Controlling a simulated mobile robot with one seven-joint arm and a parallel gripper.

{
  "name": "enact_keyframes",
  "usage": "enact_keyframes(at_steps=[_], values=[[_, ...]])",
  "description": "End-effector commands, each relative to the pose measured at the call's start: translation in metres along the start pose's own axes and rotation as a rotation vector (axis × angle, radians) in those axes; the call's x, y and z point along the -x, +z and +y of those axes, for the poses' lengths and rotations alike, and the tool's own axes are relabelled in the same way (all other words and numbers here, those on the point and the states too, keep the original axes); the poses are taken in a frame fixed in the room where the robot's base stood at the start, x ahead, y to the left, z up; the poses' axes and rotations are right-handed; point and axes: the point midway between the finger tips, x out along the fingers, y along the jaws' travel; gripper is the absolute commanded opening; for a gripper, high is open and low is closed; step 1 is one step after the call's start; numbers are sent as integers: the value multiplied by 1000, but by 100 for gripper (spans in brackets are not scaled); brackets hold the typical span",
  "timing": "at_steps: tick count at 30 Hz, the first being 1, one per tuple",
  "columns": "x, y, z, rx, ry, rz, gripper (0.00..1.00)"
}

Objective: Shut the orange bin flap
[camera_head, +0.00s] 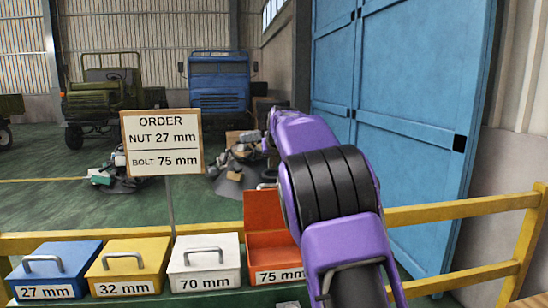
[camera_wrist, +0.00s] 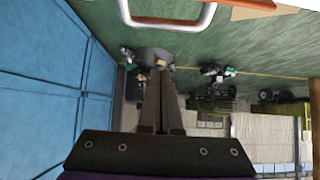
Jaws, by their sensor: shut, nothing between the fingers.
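The orange bin (camera_head: 278,272), labelled 75 mm, stands at the right end of the bin row in the head view. Its flap (camera_head: 263,210) is open and stands up at the back; my purple arm hides its right part. In the wrist view a pale U-shaped handle (camera_wrist: 207,14) crosses the top edge, with an orange strip (camera_wrist: 252,4) beside it, probably the flap. My gripper (camera_wrist: 161,74) is shut and empty, its fingertips below the handle in that picture. I cannot tell the depth between them. The head view does not show the fingers clearly.
Blue (camera_head: 55,268), yellow (camera_head: 128,265) and white (camera_head: 205,260) bins with closed lids stand to the left. An order sign (camera_head: 162,142) rises behind them. A yellow rail (camera_head: 455,210) runs behind the row. A large blue door (camera_head: 400,100) stands at the right.

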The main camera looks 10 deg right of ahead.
Motion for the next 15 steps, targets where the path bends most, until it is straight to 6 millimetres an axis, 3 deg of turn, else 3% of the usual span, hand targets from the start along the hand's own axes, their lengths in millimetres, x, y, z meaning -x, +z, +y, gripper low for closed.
enact_keyframes(at_steps=[7, 15], values=[[-40, 0, 0, 1, 1, -1, 0], [-28, 26, 0, 1, -1, 0, 0]])
